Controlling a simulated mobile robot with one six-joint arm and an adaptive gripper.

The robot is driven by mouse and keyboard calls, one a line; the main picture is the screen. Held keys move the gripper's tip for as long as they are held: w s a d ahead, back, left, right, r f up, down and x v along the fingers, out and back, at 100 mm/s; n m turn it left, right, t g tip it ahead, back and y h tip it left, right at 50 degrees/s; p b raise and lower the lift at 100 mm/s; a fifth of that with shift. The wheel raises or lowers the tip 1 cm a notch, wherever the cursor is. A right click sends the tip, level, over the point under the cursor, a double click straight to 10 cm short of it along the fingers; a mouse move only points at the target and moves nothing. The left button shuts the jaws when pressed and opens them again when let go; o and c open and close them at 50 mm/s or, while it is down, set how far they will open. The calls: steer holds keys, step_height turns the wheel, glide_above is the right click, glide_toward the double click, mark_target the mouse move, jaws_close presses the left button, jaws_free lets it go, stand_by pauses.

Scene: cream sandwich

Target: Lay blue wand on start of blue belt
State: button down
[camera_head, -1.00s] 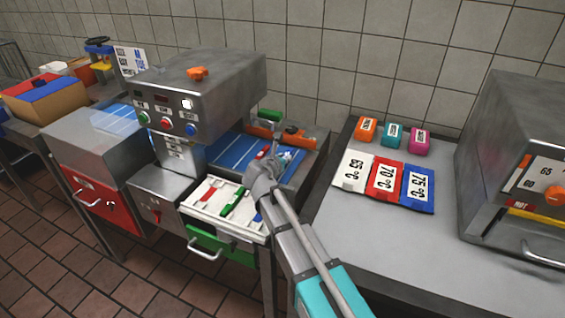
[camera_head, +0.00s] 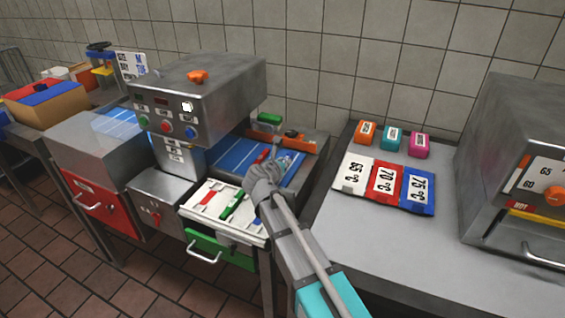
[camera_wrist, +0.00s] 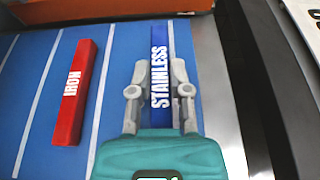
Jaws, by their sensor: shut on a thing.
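The blue wand (camera_wrist: 158,38), marked STAINLESS, is between the two fingers of my gripper (camera_wrist: 159,72) in the wrist view, and my gripper is shut on it. It lines up with the white lines of the blue belt (camera_wrist: 118,75), near the belt's right edge. I cannot tell whether it touches the belt. A red wand (camera_wrist: 74,92) marked IRON lies on the belt to the left, apart from my gripper. In the head view, my gripper (camera_head: 279,158) is over the right part of the belt (camera_head: 232,155) and largely hides the blue wand.
A grey machine (camera_head: 205,85) stands over the belt's left part. An orange clamp-like part (camera_head: 294,136) is behind my gripper. Temperature cards (camera_head: 384,180) lie on the right table.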

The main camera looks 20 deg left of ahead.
steer(key=c, duration=0.6)
jaws_free()
steer(key=shift+s+d+f, duration=0.35)
steer(key=shift+s+f, duration=0.05)
steer(key=shift+s+d, duration=0.1)
steer(key=shift+s, duration=0.05)
steer(key=shift+r, duration=0.1)
steer(key=shift+w+r+p, duration=0.2)
steer(key=shift+r+p, duration=0.15)
steer(key=shift+p, duration=0.3)
steer(key=p+v, duration=0.1)
steer(key=v, duration=0.2)
steer(key=p+v, duration=0.1)
steer(key=v, duration=0.3)
steer(key=a+p+v, duration=0.1)
steer(key=p+v, duration=0.1)
steer(key=v, duration=0.2)
steer(key=shift+s+r, duration=0.1)
steer(key=shift+r, duration=0.35)
